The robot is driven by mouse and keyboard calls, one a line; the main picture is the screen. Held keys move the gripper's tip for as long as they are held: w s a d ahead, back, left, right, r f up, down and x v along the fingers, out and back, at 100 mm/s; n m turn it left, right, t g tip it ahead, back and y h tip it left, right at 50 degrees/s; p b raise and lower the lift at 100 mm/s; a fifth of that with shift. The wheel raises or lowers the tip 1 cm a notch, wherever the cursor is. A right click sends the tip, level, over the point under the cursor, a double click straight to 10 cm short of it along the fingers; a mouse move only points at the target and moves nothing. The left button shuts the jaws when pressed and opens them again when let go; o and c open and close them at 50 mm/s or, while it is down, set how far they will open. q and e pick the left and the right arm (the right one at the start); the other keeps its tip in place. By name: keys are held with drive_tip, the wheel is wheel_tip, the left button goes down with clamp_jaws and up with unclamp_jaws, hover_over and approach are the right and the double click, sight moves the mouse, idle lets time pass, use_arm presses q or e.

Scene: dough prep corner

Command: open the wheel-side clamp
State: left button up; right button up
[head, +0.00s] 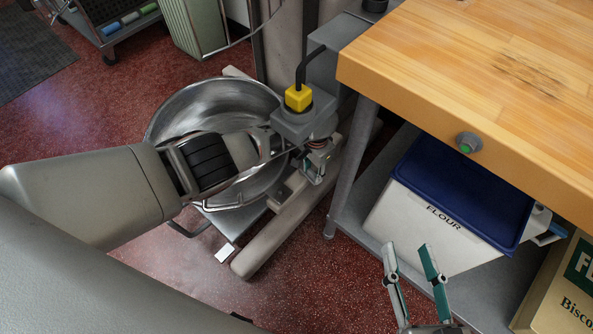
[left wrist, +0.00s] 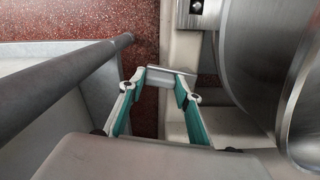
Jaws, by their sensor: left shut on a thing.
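The large steel mixer bowl (head: 185,112) stands left of the bench, and its curved wall fills the right of the left wrist view (left wrist: 285,60). My left gripper (head: 318,158) is beside the bowl's right edge, below a grey block with a yellow knob (head: 298,97). In the left wrist view my left gripper (left wrist: 160,88) has its teal-padded fingers on either side of a small light-grey metal piece (left wrist: 165,75), which looks like the clamp. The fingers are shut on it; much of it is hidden. My right gripper (head: 412,262) is open and empty, in front of the flour bin.
The wooden bench (head: 470,75) and its grey leg (head: 352,165) stand close to the right of the mixer. A flour bin (head: 415,225) with a blue lid sits on the lower shelf. Red floor (head: 300,275) is clear in front.

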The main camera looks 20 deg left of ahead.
use_arm(q)
drive_tip(key=shift+w+d+f+n, duration=0.1)
drive_tip(key=shift+w+d+n, duration=0.15)
drive_tip(key=shift+n, duration=0.65)
use_arm(e)
drive_tip(key=shift+s+f, duration=0.1)
drive_tip(key=shift+f, duration=0.2)
use_arm(q)
drive_tip(key=o, duration=1.2)
drive_tip(key=shift+o, duration=0.2)
drive_tip(key=shift+w+r, duration=0.1)
drive_tip(key=shift+r, duration=0.1)
use_arm(e)
drive_tip(key=shift+r, duration=0.1)
